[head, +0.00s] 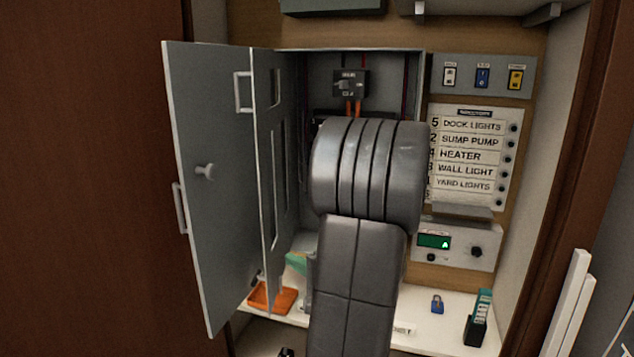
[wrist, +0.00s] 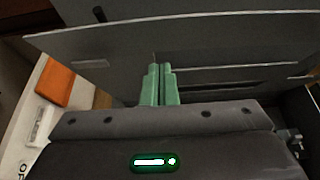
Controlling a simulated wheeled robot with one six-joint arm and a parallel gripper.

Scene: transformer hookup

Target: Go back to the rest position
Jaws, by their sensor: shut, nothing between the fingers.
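My gripper (wrist: 160,70) shows in the wrist view as two pale green fingers side by side, shut with nothing between them. A grey metal panel (wrist: 225,35) with slots lies beyond the fingertips; I cannot tell whether they touch it. In the head view my arm stands in front of the open grey cabinet (head: 315,75) and hides most of its inside. The gripper itself is mostly hidden there behind the arm.
The grey cabinet door (head: 215,190) and a slotted inner panel (head: 270,150) stand open at left. An orange tray (head: 285,299), a blue padlock (head: 437,304) and a teal-and-black item (head: 480,317) rest on the white shelf (head: 455,325). A label board (head: 468,155) hangs right.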

